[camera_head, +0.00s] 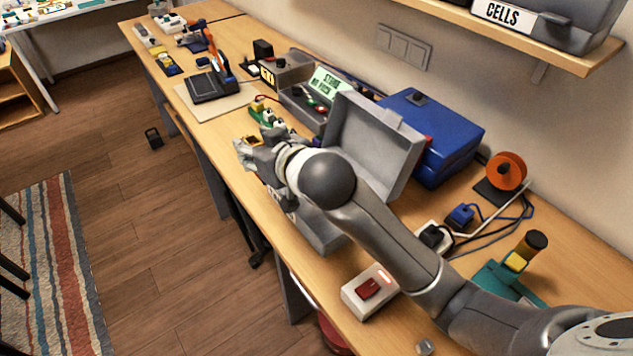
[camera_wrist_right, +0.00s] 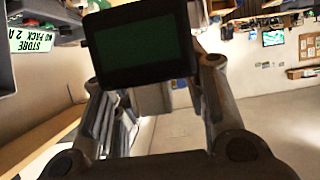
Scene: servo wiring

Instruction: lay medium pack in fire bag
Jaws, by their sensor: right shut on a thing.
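My right gripper (camera_head: 250,152) reaches over the bench from the right, above the near edge. In the right wrist view its fingers are shut on a dark block with a dark green face (camera_wrist_right: 140,45), seemingly the medium pack; the head view barely shows the block. A grey open case (camera_head: 372,145), seemingly the fire bag, stands on the bench with its lid upright. Its lower part (camera_head: 322,236) is partly hidden under my right arm, so I cannot see what is inside. The gripper is left of the case, apart from the lid. My left gripper is not in view.
A blue case (camera_head: 435,128) stands behind the open lid. A green sign (camera_head: 328,82) is on a grey unit (camera_head: 300,106) beyond the gripper. A white box with a red switch (camera_head: 370,290) sits at the near edge. An orange spool (camera_head: 506,170) and cables lie right.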

